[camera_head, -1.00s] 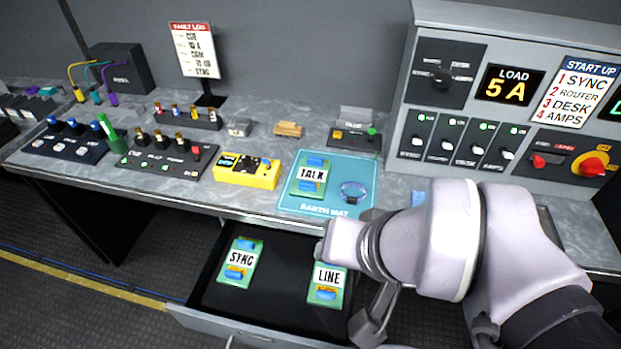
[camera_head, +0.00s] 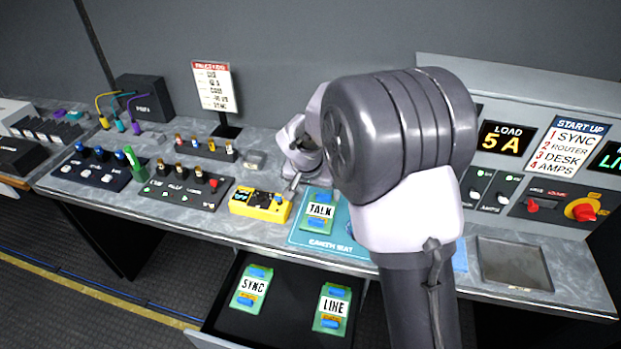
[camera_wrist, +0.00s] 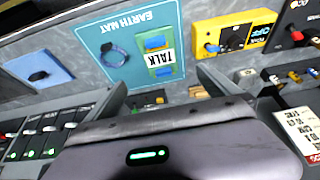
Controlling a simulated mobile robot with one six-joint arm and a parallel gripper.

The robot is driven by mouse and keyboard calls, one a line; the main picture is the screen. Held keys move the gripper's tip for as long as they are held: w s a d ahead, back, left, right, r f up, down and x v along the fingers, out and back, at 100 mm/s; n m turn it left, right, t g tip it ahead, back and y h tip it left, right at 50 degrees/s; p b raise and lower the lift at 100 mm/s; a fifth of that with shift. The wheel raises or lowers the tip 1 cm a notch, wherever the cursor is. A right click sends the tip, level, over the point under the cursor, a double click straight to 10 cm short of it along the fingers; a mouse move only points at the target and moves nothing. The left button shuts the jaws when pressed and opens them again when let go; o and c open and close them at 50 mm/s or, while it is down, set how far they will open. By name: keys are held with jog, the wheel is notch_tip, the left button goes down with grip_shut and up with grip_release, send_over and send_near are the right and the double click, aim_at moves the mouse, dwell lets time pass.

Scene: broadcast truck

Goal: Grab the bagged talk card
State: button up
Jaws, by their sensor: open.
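The TALK card (camera_head: 318,212) is green with blue parts and a white label. It lies on the left part of the teal earth mat (camera_head: 300,237) on the bench; I cannot make out a bag around it. In the wrist view the TALK card (camera_wrist: 158,72) shows upside down, just beyond the fingertips. My gripper (camera_wrist: 162,80) is open and empty, with a finger on either side of the picture's middle. In the head view my gripper (camera_head: 296,182) is partly hidden by my arm, behind the card and apart from it.
A blue wrist strap (camera_wrist: 113,53) lies on the mat beside the card. A yellow meter (camera_head: 260,204) stands left of the mat. The open drawer below holds a SYNC card (camera_head: 252,287) and a LINE card (camera_head: 333,309). A switch panel (camera_head: 549,183) stands at the right.

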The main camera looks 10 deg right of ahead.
jog(key=b, duration=0.3)
send_near(320, 213)
jog(key=shift+w+a+f, duration=0.1)
jog(key=shift+w+f, duration=0.05)
jog(key=shift+f, duration=0.4)
jog(key=shift+w+f, duration=0.1)
jog(key=shift+f, duration=0.45)
jog(key=x, duration=0.6)
jog(key=shift+w+d+r+b, duration=0.15)
jog(key=shift+d+b, duration=0.05)
jog(key=shift+b, duration=0.1)
jog(key=shift+r, duration=0.1)
jog(key=c, duration=1.3)
jog(key=shift+o, duration=0.2)
jog(key=shift+r, duration=0.15)
